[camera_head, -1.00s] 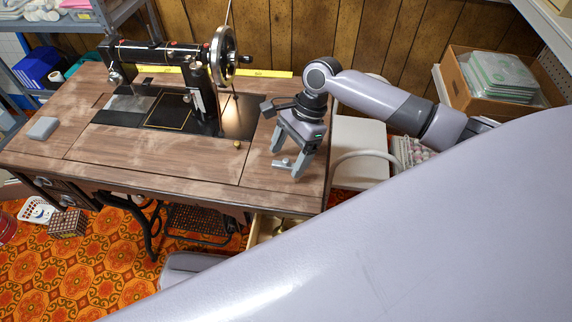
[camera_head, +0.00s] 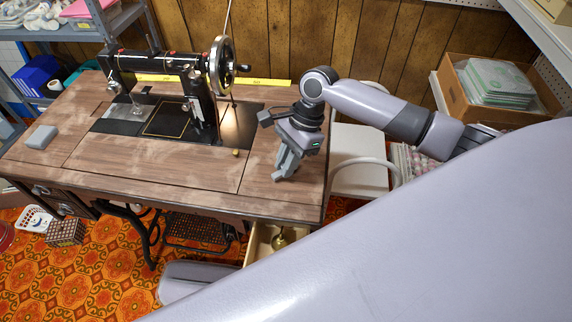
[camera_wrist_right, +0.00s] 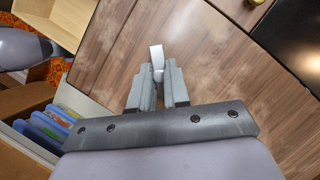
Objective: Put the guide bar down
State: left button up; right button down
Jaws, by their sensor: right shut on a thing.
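The guide bar (camera_wrist_right: 157,57) is a small pale grey metal piece with a rounded part at one end. It shows between the fingertips of my right gripper (camera_wrist_right: 158,82) in the right wrist view. In the head view my right gripper (camera_head: 281,175) is shut on it, low over the right part of the wooden sewing table (camera_head: 150,180); the bar is mostly hidden there by the fingers. I cannot tell whether the bar touches the tabletop. My left gripper is not in view.
The black sewing machine (camera_head: 165,62) with its handwheel (camera_head: 221,65) stands left of my right gripper. A small brass piece (camera_head: 236,152) and a grey block (camera_head: 41,137) lie on the tabletop. An open drawer (camera_head: 258,240) is below the front edge. The front tabletop is clear.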

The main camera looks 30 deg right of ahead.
notch_tip(320, 180, up, 20)
jog(key=f+p, duration=0.1)
jog(key=p, duration=0.2)
jog(key=s+n+g+h, duration=0.1)
jog(key=n, duration=0.4)
jog(key=s+f+n+g+h+p, duration=0.1)
jog(key=n+h, duration=0.1)
jog(key=n, duration=0.4)
jog(key=s+f+n+g+h, duration=0.1)
jog(key=n, duration=0.4)
jog(key=shift+s+a+n+g+p, duration=0.2)
jog(key=shift+s+n+g+p, duration=0.15)
jog(key=shift+n+g+p, duration=0.05)
jog(key=shift+f, duration=0.15)
